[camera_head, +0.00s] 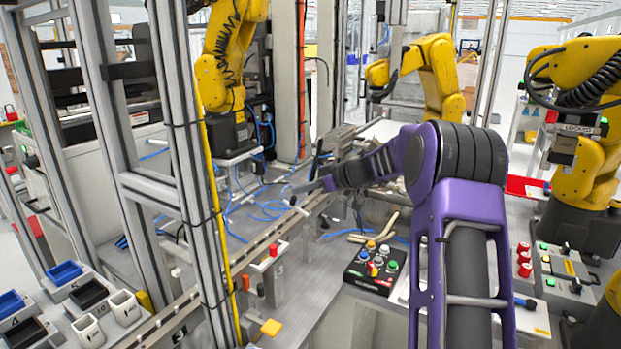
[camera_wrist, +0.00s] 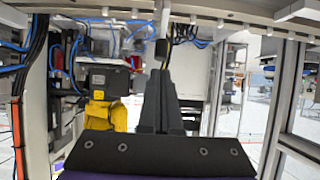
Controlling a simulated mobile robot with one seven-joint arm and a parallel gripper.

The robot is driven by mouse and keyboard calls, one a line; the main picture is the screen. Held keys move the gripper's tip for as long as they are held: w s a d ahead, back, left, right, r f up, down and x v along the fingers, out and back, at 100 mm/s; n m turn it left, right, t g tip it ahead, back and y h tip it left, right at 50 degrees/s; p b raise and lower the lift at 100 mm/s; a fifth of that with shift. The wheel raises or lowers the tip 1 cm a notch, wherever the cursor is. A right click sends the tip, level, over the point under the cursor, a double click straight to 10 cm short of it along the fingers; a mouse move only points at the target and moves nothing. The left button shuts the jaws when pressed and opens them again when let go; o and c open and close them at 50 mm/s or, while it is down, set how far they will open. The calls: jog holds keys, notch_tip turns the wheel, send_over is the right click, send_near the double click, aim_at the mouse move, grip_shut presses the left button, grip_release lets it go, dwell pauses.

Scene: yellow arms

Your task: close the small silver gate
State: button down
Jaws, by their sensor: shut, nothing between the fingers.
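I cannot tell for sure which part is the small silver gate. A small silver bracket (camera_head: 278,283) with a red knob stands on the metal bench in the head view, below and left of my gripper. My gripper (camera_head: 300,189) reaches left from my purple arm, over the bench near a silver rail (camera_head: 262,243). In the wrist view my gripper's dark fingers (camera_wrist: 161,72) are together, with nothing between them. Any contact between the fingertips and the silver parts cannot be made out.
Tall silver frame posts (camera_head: 185,160) stand at left. A yellow arm (camera_head: 222,70) stands behind the bench, another yellow arm (camera_head: 590,120) at right. Blue cables (camera_head: 262,208) lie across the bench. Bins (camera_head: 88,295) are at lower left.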

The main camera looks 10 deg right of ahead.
aim_at(296, 198)
jog(key=shift+w+a+f, duration=0.1)
jog(key=shift+f, duration=0.3)
jog(key=shift+a, duration=0.1)
jog(key=shift+w+a+g, duration=0.15)
jog(key=shift+g, duration=0.15)
jog(key=shift+w+a+f+g+h+p, duration=0.15)
jog(key=shift+w+a+g+h+p, duration=0.2)
jog(key=shift+h, duration=0.35)
jog(key=shift+w+a+f+g+b, duration=0.1)
jog(key=shift+w+f+g+b, duration=0.25)
jog(key=shift+b, duration=0.55)
jog(key=shift+s, duration=0.1)
jog(key=shift+a+r, duration=0.15)
jog(key=shift+r, duration=0.05)
